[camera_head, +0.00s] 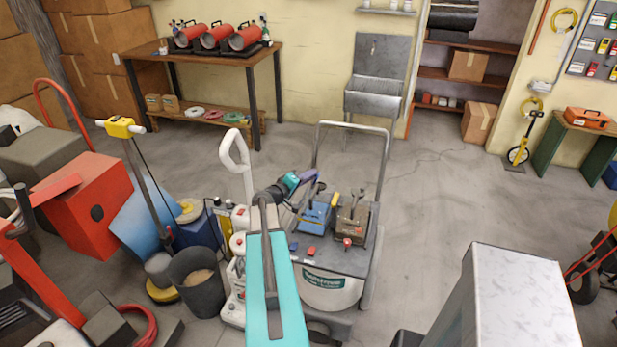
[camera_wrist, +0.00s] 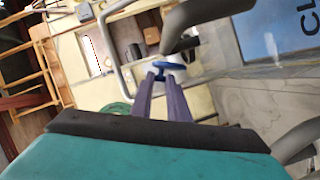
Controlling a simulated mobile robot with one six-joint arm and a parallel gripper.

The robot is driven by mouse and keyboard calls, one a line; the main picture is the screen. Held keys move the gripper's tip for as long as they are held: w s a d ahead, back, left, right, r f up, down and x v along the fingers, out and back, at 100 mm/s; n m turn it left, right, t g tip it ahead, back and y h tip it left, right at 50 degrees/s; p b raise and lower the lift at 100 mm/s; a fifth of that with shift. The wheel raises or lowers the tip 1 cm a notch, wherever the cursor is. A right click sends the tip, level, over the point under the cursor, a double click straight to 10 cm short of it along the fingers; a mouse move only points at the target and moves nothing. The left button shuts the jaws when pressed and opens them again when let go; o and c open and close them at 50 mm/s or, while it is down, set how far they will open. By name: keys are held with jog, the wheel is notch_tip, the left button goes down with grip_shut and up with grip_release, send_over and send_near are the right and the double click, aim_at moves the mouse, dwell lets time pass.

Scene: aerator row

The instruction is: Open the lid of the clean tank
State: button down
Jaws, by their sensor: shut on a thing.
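The clean tank's blue lid (camera_head: 316,216) sits on the left of the wheeled machine's top, with a dark grey handle. My gripper (camera_head: 312,177) has purple fingers and is just above the lid's far edge. In the wrist view my gripper (camera_wrist: 160,76) is shut on a small blue piece (camera_wrist: 166,66), beside a curved dark grey bar (camera_wrist: 200,18). I cannot tell whether that piece belongs to the lid. The lid looks down; my arm hides part of the machine.
A brown box with a lever (camera_head: 352,224) stands right of the blue lid. The machine's push bar (camera_head: 352,125) rises behind. A grey bin (camera_head: 200,285) and a white jug stand left. A marbled block (camera_head: 515,295) is at front right.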

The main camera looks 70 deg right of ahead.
jog(key=shift+w+a+f+n+b, duration=0.2)
jog(key=shift+f+n+b, duration=0.1)
jog(key=shift+b, duration=0.75)
jog(key=w+n+h+b, duration=0.1)
jog(key=n+b, duration=0.1)
jog(key=b, duration=0.3)
jog(key=w+f+n+g+h+b, duration=0.1)
jog(key=n+b, duration=0.2)
jog(key=b, duration=0.2)
jog(key=w+f+n+h+b, duration=0.1)
jog(key=n+b, duration=0.1)
jog(key=b, duration=0.3)
jog(key=shift+f+n, duration=0.15)
jog(key=shift+n, duration=0.25)
jog(key=shift+b, duration=0.4)
jog(key=c, duration=1.7)
grip_release()
jog(key=shift+w, duration=0.1)
jog(key=shift+a, duration=0.1)
